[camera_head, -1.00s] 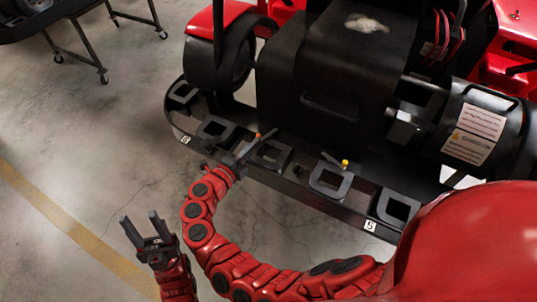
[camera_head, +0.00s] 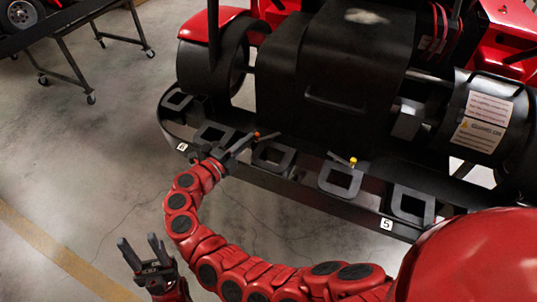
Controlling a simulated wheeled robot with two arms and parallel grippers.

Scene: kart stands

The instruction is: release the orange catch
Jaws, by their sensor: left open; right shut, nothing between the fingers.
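The orange catch (camera_head: 257,134) shows as a small orange tip on the black bumper rail of the kart. My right gripper (camera_head: 242,143) is shut, with its dark fingers pointing up and right at the catch. The fingertips are at or very close to the orange tip; I cannot tell whether they touch. The fingers and wrist hide part of the rail beside the catch. My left gripper (camera_head: 143,248) is open and empty, low on the left above the floor, well away from the kart.
A yellow-tipped catch (camera_head: 353,160) sits further right on the same rail, among several square black brackets (camera_head: 340,180). Number labels 6 (camera_head: 182,147) and 5 (camera_head: 386,224) mark the rail. A wheeled black stand (camera_head: 70,68) is at upper left. Concrete floor between is clear.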

